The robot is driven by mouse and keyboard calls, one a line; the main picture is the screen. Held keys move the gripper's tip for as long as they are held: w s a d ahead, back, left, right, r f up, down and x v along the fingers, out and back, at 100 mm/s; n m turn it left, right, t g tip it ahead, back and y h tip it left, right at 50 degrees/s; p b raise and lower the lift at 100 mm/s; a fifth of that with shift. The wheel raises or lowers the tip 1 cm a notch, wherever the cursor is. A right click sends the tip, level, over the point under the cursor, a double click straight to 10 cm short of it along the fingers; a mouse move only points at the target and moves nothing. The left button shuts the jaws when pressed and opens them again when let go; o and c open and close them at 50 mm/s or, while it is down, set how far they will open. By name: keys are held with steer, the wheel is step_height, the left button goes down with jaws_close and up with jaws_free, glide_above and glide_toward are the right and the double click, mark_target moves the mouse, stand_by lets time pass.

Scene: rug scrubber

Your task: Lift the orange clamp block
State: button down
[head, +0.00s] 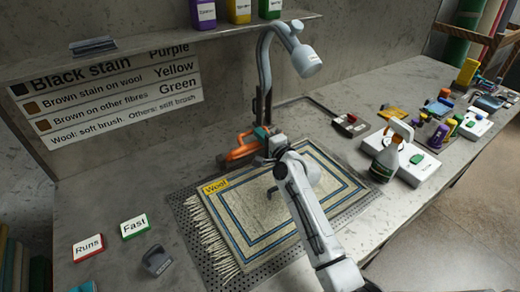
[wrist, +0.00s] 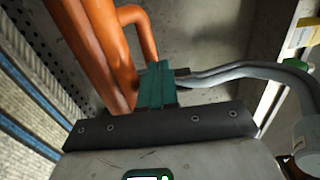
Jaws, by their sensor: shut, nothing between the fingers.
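The orange clamp block (head: 238,152) lies at the back left edge of the rug in the head view, with a raised handle-like loop. In the wrist view its thick orange body (wrist: 92,45) and a thinner bent orange bar fill the upper left. My gripper (head: 262,133) is at the right end of the clamp block. Its teal fingers (wrist: 156,85) are shut with nothing between them, right beside the orange bar in the wrist view. I cannot tell whether they touch it. My wrist hides part of the clamp block's right end in the head view.
The fringed rug marked "Wool" (head: 231,235) lies on a perforated plate under my arm. A grey bent-neck lamp-like fixture (head: 305,61) rises behind the gripper. A spray bottle (head: 388,150) stands at right. "Runs" (head: 88,247) and "Fast" (head: 135,227) cards lie front left.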

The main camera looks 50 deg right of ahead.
steer(key=shift+w+d+r, duration=0.15)
steer(key=shift+w, duration=0.4)
steer(key=shift+w+d+r, duration=0.1)
steer(key=shift+w+r, duration=0.1)
steer(key=shift+w, duration=0.35)
steer(key=shift+w+d+r, duration=0.15)
steer(key=shift+w, duration=0.4)
steer(key=shift+r, duration=0.1)
